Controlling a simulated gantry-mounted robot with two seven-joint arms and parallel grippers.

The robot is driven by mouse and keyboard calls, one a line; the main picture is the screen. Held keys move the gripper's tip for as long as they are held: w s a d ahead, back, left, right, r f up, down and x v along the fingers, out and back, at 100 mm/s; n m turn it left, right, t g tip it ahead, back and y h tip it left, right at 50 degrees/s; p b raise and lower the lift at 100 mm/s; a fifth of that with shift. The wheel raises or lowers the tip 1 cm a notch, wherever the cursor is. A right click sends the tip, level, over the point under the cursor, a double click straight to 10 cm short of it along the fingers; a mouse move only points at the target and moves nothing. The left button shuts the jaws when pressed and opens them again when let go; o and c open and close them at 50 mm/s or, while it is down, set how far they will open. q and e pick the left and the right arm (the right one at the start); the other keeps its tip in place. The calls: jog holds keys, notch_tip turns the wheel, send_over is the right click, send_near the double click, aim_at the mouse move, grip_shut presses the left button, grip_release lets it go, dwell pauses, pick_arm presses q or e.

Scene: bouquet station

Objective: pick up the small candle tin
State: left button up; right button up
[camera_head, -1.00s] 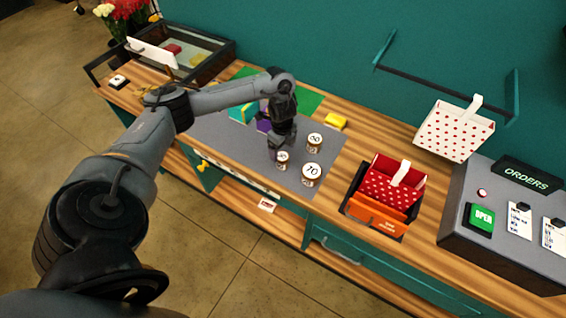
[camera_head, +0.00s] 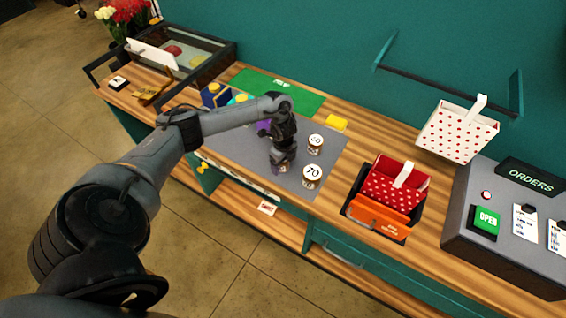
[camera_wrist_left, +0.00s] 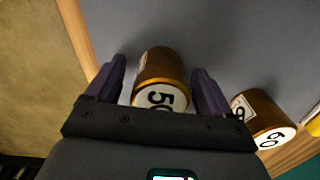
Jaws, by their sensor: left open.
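The small candle tin (camera_wrist_left: 160,78) is amber-brown with a white lid marked 50 and stands on the grey mat (camera_head: 232,140). In the left wrist view it is between the two dark fingers of my open left gripper (camera_wrist_left: 159,68), with a narrow gap at each side. In the head view my left gripper (camera_head: 280,163) hides most or all of this tin. A larger tin marked 60 (camera_wrist_left: 268,126) stands beside it, outside the fingers; it also shows in the head view (camera_head: 315,143). The largest tin, marked 70 (camera_head: 312,176), stands at the mat's front right. My right gripper is not in view.
The counter's front edge is close to the mat. A red dotted basket (camera_head: 394,184) stands to the right, in a dark tray. A green mat (camera_head: 290,97) lies behind, and a glass-topped case (camera_head: 190,58) stands at the far left.

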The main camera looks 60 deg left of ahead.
pick_arm(q)
jog(key=c, duration=1.2)
jog(key=shift+r, duration=0.15)
